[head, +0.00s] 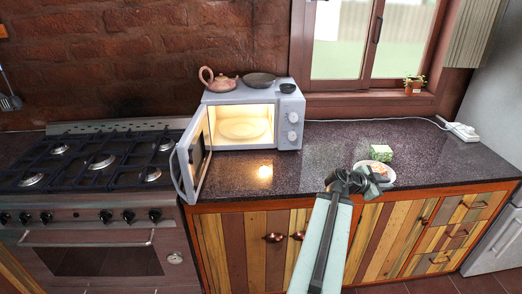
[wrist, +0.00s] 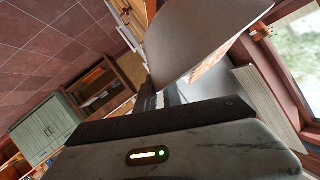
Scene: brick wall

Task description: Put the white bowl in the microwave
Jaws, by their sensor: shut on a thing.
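The white bowl (head: 389,184) is at the right of the head view, over the counter's front part, with a pinkish-brown thing in it. My gripper (head: 362,178) is shut on its near left rim and hides part of it. In the wrist view the bowl (wrist: 185,30) is a large pale curved surface between and beyond my gripper's fingers (wrist: 172,95). I cannot tell whether it touches the counter. The microwave (head: 290,122) stands on the counter to the left, lit inside, with its door (head: 185,170) swung open to the left. A round plate (head: 242,128) lies inside it.
A teapot (head: 218,82), a dark bowl (head: 258,79) and a small dark dish (head: 288,88) sit on the microwave. A green-white box (head: 381,153) stands behind the white bowl. The stove (head: 95,165) is left. The counter (head: 325,145) between microwave and box is clear.

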